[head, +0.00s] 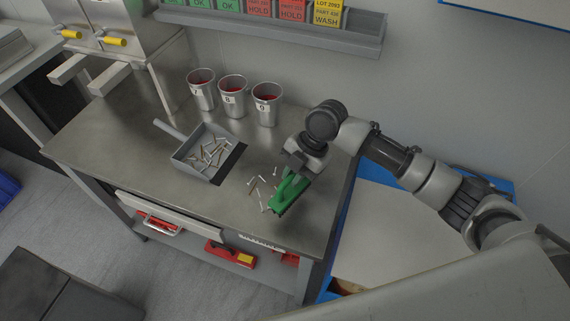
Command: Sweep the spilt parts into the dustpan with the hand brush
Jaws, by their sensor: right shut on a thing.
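The grey dustpan (184,153) lies on the metal workbench (120,150), with its handle toward the upper left and its dark open lip toward the right. Several screw-like parts (213,153) lie in it. Several more loose parts (252,186) lie on the bench between the pan's lip and the brush. The green hand brush (288,192) is at the bench's right side, its dark bristles low at the bench top. My right gripper (297,172) is shut on the brush from above; its fingertips are mostly hidden. My left gripper is not in view.
Three metal cups (233,99) with red contents stand behind the pan. A grey rail (290,33) with coloured cards is on the wall. A blue-edged surface (385,225) lies right of the bench. An open drawer (170,213) juts from the bench front.

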